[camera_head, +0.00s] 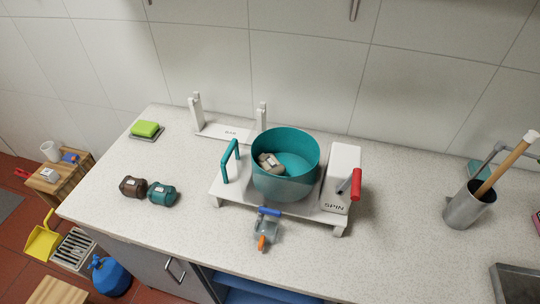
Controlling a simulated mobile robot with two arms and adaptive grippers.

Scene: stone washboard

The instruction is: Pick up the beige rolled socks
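The beige rolled socks (270,163) lie inside a teal tub (286,189), against the left side of its inner wall. The tub sits on a white spinner stand (240,199) on the speckled counter. The tub's front wall may hide the lower part of the socks. Neither of my grippers shows in the head view.
A white box marked SPIN with a red handle (356,184) stands right of the tub. A teal handle (230,160) rises on the left. Brown (132,187) and teal (162,194) rolls lie farther left. A metal holder (467,206) stands right; the counter between is clear.

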